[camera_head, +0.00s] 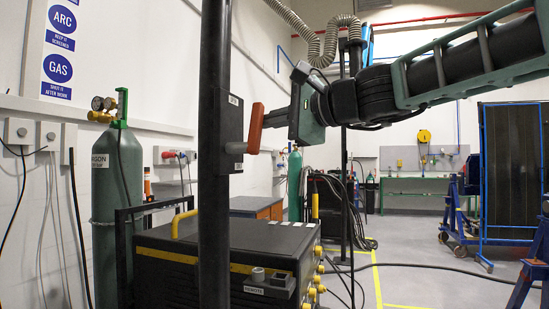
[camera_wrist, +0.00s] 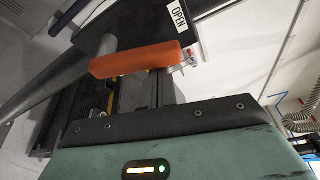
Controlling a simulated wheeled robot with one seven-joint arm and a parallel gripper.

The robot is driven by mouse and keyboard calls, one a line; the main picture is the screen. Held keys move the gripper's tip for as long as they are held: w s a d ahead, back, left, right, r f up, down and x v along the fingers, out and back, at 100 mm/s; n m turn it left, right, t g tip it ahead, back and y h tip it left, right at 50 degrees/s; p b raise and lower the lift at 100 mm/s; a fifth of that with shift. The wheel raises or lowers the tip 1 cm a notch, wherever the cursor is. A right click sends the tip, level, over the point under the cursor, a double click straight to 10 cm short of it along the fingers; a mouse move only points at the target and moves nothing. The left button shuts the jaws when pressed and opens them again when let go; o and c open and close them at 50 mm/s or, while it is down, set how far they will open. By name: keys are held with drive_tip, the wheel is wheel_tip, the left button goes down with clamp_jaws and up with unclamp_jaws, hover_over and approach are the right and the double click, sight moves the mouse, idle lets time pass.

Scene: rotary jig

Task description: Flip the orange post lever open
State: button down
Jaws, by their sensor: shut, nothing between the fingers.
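The orange lever (camera_head: 256,128) stands nearly upright, tilted slightly, on a grey pivot stub on the dark plate (camera_head: 233,135) of the black post (camera_head: 214,200). In the wrist view the orange lever (camera_wrist: 145,60) lies across the picture just beyond my fingers, and an OPEN label (camera_wrist: 178,14) shows on the plate. My gripper (camera_head: 268,119) comes from the right, its fingertips right beside the lever; I cannot tell whether they touch. In the wrist view my gripper (camera_wrist: 147,84) is shut and empty, its tips partly hidden by the lever.
A black machine with yellow trim (camera_head: 225,250) stands below the lever. A green gas cylinder (camera_head: 117,190) stands at the left by the wall. A blue-framed dark screen (camera_head: 515,165) stands at the right. The floor (camera_head: 415,280) between is mostly clear, with cables across it.

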drive_tip(key=n+b, duration=0.1)
drive_tip(key=b, duration=0.1)
drive_tip(key=s+n+b, duration=0.1)
drive_tip(key=b, duration=0.1)
drive_tip(key=shift+s+a+t+y+b, duration=0.15)
drive_tip(key=shift+a+t+y+b, duration=0.1)
drive_tip(key=shift+t+y+b, duration=0.1)
drive_tip(key=shift+s+a+r+n+b, duration=0.1)
drive_tip(key=shift+s+r+n+b, duration=0.15)
drive_tip(key=shift+n+b, duration=0.5)
drive_tip(key=shift+r, duration=0.15)
